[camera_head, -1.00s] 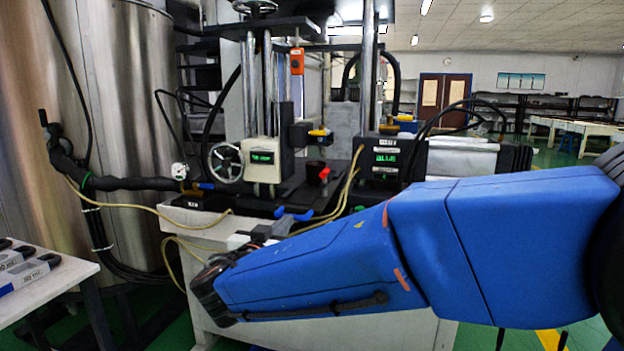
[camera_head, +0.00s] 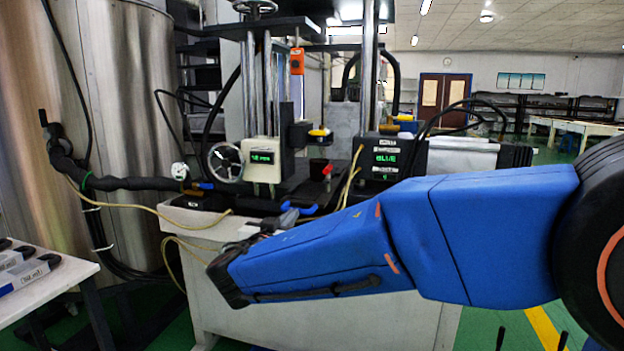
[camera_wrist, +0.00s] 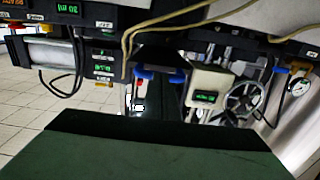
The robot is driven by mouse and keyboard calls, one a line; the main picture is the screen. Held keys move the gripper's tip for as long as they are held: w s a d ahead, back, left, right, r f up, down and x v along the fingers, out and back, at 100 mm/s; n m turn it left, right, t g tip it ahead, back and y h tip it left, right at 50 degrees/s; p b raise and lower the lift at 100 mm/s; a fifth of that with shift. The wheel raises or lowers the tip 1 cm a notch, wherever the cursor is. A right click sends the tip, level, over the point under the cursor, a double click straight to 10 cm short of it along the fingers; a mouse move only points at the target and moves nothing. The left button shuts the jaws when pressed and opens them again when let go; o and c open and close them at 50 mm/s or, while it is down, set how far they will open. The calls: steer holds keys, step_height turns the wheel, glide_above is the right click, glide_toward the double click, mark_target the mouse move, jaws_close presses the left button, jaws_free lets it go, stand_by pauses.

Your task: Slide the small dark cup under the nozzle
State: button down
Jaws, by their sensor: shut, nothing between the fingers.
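A small dark object with a red part (camera_head: 327,171), which looks like the cup, stands on the machine's black bed. It is too small to make out clearly. Above it and slightly left, a dark block with a yellow ring (camera_head: 319,132) juts from the column and looks like the nozzle. My gripper (camera_head: 300,212) is small in the head view, at the bed's front edge, below and left of the cup and apart from it. It is shut and empty, with a blue fingertip showing. The arm hides part of the bench front. In the wrist view I cannot identify the cup surely.
A white handwheel (camera_head: 226,162) and a display block (camera_head: 262,158) stand left of the cup. A dark box with green displays (camera_head: 387,158) stands to its right. Yellow hoses (camera_head: 352,178) hang near the bed. A side table (camera_head: 50,287) is at lower left.

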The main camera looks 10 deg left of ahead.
steer(key=shift+w, duration=0.9)
stand_by(1.0)
steer(key=s, duration=0.7)
steer(key=shift+a, duration=0.25)
stand_by(0.4)
steer(key=shift+d, duration=0.15)
